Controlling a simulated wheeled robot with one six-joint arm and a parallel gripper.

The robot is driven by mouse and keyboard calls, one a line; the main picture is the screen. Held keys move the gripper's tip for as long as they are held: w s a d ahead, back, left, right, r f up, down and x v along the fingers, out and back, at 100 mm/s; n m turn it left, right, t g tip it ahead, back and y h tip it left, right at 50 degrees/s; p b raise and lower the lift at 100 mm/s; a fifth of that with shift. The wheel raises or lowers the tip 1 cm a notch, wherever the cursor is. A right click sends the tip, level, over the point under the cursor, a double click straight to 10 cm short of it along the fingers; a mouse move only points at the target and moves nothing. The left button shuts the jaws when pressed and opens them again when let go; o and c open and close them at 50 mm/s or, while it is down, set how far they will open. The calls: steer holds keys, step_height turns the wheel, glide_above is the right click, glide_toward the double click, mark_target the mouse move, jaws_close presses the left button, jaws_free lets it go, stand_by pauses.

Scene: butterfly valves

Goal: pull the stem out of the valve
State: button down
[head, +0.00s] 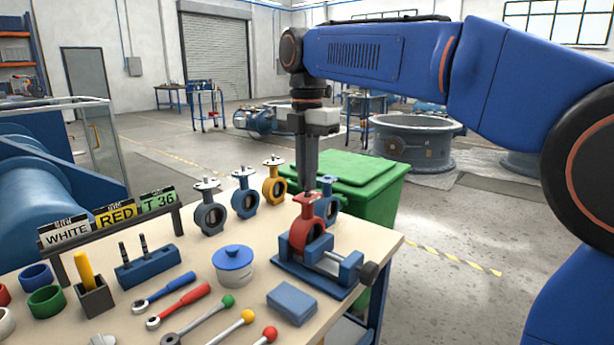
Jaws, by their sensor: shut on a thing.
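A red butterfly valve (300,234) stands upright in a blue vise (312,275) near the right edge of the bench. My gripper (314,192) points down onto the top of this valve. Its jaws are shut on the valve's stem, which the fingers mostly hide. I cannot tell how far the stem sits in the valve body. A blue valve (332,212) stands close behind the red one, partly covered by it and by my fingers.
Blue-grey (210,219), blue (244,204) and yellow (274,190) valves stand at the bench's back edge. Wrenches (180,307), a lidded blue pot (233,268) and a blue block (292,302) lie left and in front of the vise. A green bin (375,185) stands behind the bench.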

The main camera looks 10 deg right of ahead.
steer(key=shift+r, duration=2.9)
stand_by(5.1)
